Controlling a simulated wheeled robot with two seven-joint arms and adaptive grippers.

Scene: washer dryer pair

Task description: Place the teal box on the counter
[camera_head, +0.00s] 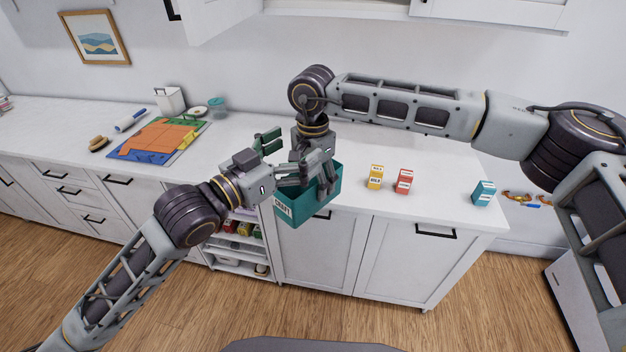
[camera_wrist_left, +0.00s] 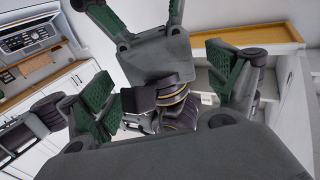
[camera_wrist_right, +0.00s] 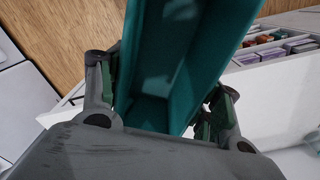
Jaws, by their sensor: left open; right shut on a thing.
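The teal box (camera_head: 294,212), an open bin with a "CRAFT" label, hangs in front of the counter's (camera_head: 440,188) front edge. My right gripper (camera_head: 322,176) reaches down from above and is shut on it. In the right wrist view the box (camera_wrist_right: 190,60) lies between the fingers, and the part of its inside that shows looks empty. My left gripper (camera_head: 281,158) is open and empty beside my right gripper, close to the box's upper left. In the left wrist view my right arm shows behind the spread left fingers (camera_wrist_left: 165,85).
A yellow carton (camera_head: 375,177), a red carton (camera_head: 404,181) and a small teal carton (camera_head: 484,192) stand on the right counter. A coloured mat (camera_head: 160,139) lies on the left counter. Bare counter surrounds the cartons.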

